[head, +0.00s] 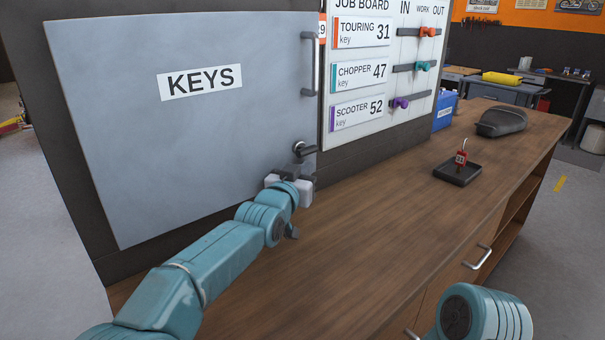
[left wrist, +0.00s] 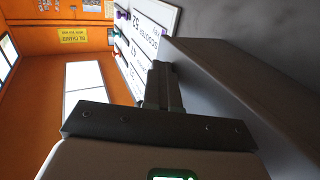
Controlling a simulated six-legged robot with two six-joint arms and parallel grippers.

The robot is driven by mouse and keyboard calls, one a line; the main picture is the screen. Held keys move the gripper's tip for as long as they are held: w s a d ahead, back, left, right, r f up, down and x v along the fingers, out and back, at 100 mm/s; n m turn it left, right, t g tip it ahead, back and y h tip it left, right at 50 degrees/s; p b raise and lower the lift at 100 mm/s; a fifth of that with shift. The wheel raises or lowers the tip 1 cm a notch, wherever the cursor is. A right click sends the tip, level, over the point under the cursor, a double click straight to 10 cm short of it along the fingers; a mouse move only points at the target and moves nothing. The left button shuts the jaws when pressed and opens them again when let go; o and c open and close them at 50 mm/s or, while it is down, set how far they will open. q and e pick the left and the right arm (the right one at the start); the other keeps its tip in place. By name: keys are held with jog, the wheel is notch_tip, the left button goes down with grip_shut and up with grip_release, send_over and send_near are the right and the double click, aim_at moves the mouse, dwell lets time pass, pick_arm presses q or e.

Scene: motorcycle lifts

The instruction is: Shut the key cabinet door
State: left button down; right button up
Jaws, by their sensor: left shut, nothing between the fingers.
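The grey key cabinet door (head: 200,130) carries a white KEYS label (head: 200,82), a vertical handle (head: 311,65) and a dark lock or knob (head: 304,150) near its right edge. It looks closed or nearly so; I cannot tell whether it is flush. My left gripper (head: 288,172) is shut and empty at the door's lower right corner, just below the knob. In the left wrist view, the shut fingers (left wrist: 163,85) are beside the grey door panel (left wrist: 225,95); contact is unclear. My right gripper is out of view; only part of my right arm shows at bottom right.
The job board (head: 370,75) with key labels and hooks is right of the door. The wooden counter (head: 390,220) holds a black tray (head: 458,173) with a red padlock (head: 461,158), a black seat (head: 501,122) and a blue box (head: 445,110). The counter's middle is clear.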

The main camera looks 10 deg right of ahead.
pick_arm(q)
jog(key=b+v, duration=0.5)
jog(key=v, duration=1.1)
jog(key=shift+s+b, duration=0.25)
jog(key=shift+b, duration=0.1)
